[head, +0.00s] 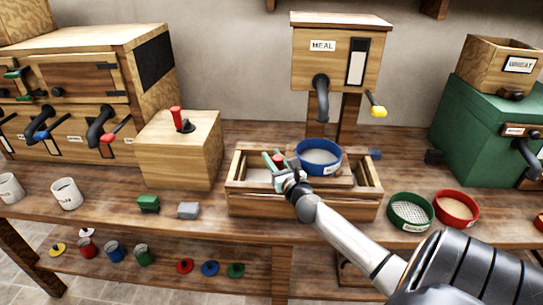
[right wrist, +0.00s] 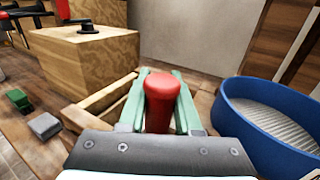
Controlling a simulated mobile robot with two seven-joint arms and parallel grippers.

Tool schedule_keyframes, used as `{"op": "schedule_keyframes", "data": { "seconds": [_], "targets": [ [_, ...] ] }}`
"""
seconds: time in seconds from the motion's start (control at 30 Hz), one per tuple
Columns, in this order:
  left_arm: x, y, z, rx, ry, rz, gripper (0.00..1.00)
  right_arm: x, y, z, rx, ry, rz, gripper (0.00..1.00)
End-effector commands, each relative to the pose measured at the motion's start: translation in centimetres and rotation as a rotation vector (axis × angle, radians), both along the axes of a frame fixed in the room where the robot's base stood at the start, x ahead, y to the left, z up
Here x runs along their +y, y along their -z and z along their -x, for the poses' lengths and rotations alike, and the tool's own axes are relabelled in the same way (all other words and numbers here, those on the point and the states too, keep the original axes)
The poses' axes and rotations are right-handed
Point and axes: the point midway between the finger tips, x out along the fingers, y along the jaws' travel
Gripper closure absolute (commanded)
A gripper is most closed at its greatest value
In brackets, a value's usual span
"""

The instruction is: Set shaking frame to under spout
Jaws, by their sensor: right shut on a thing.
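The wooden shaking frame (head: 300,206) stands on the bench below the MEAL box, with a blue-rimmed sieve (head: 319,168) resting on its right part. The sieve also shows at the right in the right wrist view (right wrist: 228,112). The dark spout (head: 321,95) hangs down from the MEAL box, above and behind the sieve; I cannot tell whether its mouth is exactly over it. My right gripper (head: 275,162) is shut on the red handle (right wrist: 162,98) at the frame, left of the sieve. The handle is upright between its green fingers. My left gripper is not in view.
A wooden box with a red-handled lever (head: 178,155) stands left of the frame. Green (head: 148,203) and grey (head: 188,211) blocks lie in front of it. A green sieve (head: 411,211) and a red one (head: 456,208) lie to the right. The yellow-tipped lever (head: 377,110) juts out beside the spout.

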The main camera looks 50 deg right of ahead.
Motion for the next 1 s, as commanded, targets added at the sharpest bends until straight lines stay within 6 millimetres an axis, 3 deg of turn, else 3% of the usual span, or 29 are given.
{"op": "schedule_keyframes", "data": {
  "seconds": [0.03, 0.07, 0.3, 0.67, 1.0],
  "targets": [
    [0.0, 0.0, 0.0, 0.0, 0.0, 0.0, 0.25, -0.4, 0.1, 0.2, 0.003, 0.01, 0.002, 1.0],
    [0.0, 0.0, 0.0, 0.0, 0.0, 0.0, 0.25, -0.4, 0.1, 0.2, 0.003, 0.011, 0.002, 0.67],
    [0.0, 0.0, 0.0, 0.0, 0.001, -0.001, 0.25, -0.3, 0.1, 0.1, 0.003, 0.009, 0.002, 0.4],
    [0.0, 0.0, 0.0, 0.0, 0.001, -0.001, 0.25, 0.0, 0.1, 0.4, 0.003, 0.006, 0.001, 0.38],
    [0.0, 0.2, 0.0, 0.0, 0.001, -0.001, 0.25, 1.8, 0.2, 5.0, 0.006, 0.007, 0.001, 0.38]
  ]
}}
